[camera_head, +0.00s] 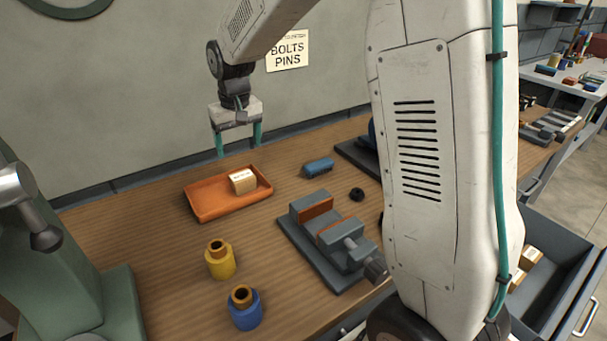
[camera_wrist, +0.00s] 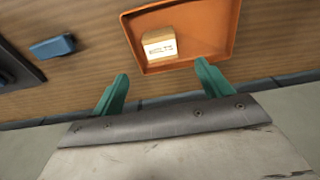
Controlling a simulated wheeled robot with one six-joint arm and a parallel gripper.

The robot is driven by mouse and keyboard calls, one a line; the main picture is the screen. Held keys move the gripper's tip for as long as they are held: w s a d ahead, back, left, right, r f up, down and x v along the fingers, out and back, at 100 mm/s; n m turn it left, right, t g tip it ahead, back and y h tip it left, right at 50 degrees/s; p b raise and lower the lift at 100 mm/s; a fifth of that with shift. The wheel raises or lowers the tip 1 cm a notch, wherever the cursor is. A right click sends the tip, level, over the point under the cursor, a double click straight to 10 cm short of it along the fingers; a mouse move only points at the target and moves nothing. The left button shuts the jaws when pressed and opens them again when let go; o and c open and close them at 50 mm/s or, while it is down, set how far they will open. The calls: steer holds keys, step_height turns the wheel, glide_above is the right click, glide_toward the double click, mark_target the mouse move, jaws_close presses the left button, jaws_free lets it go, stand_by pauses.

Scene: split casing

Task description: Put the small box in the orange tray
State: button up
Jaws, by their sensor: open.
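The small box (camera_head: 243,181) is tan cardboard with a white label. It sits inside the orange tray (camera_head: 207,210), toward its right end, on the wooden bench. My gripper (camera_head: 239,147) is open and empty, above and behind the tray near the wall. The wrist view shows the box (camera_wrist: 160,44) in the tray (camera_wrist: 208,22), with a gap between it and the green fingers of my gripper (camera_wrist: 160,88).
A grey vise (camera_head: 325,240) stands right of the tray, with a blue block (camera_head: 318,168) and a black ring (camera_head: 356,194) near it. A yellow bottle-like part (camera_head: 220,262) and a blue one (camera_head: 244,310) stand in front. An open drawer (camera_head: 560,270) holds more boxes.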

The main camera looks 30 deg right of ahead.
steer(key=s+d+r, duration=0.1)
steer(key=s+r, duration=0.2)
steer(key=s, duration=1.5)
steer(key=s+d+r, duration=0.1)
steer(key=s+r, duration=0.3)
steer(key=s, duration=1.4)
steer(key=shift+s+d, duration=0.2)
steer(key=shift+s, duration=0.05)
